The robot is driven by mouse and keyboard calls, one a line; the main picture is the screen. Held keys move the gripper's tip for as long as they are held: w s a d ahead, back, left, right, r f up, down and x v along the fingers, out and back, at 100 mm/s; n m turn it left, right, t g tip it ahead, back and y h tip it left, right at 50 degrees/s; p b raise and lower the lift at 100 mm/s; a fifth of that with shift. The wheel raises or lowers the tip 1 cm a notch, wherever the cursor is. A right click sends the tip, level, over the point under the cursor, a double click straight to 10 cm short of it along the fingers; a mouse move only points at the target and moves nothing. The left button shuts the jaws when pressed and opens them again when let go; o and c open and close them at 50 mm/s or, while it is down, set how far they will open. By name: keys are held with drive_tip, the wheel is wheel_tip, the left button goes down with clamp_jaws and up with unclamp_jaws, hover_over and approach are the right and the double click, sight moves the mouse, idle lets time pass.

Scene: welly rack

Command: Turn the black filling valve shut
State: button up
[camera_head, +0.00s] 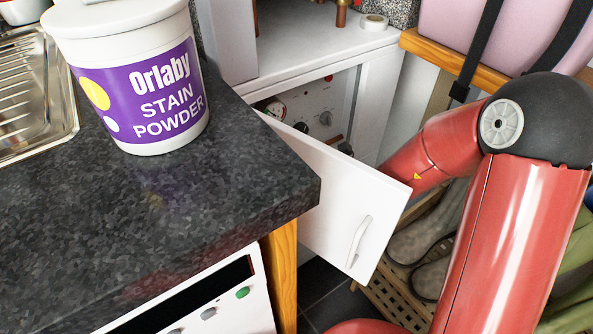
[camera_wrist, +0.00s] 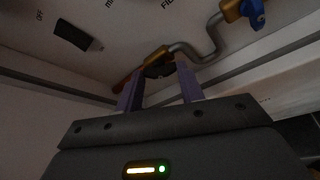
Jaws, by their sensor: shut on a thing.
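The black filling valve (camera_wrist: 158,71) sits on a brass fitting under the white boiler panel, joined to a bent grey pipe. My gripper (camera_wrist: 159,83) has its two purple fingers around the valve's dark handle and is shut on it. The fingers hide much of the handle, so its exact angle is hard to tell. The lettering beginning "FIL" is cut off at the top edge of the wrist view. In the head view, the open white cupboard door (camera_head: 335,195) hides my gripper.
A blue-handled valve (camera_wrist: 252,14) is on the pipe's right end. The boiler panel (camera_head: 312,98) shows a gauge (camera_head: 274,109). The worktop (camera_head: 220,190) with a stain powder tub (camera_head: 140,85) stands left.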

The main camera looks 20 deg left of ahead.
drive_tip(key=c, duration=0.3)
drive_tip(key=shift+c, duration=0.2)
drive_tip(key=m, duration=0.1)
drive_tip(key=m+g+y, duration=0.1)
drive_tip(key=shift+w+d+f+m, duration=0.15)
drive_tip(key=shift+m, duration=0.15)
drive_tip(key=m+y, duration=0.2)
drive_tip(key=m, duration=0.1)
drive_tip(key=shift+w+d+f+m, duration=0.1)
drive_tip(key=shift+f+m, duration=0.05)
drive_tip(key=shift+m, duration=0.15)
drive_tip(key=shift+f+m+y, duration=0.1)
drive_tip(key=shift+m+y, duration=0.8)
drive_tip(key=shift+m, duration=0.7)
drive_tip(key=o, duration=1)
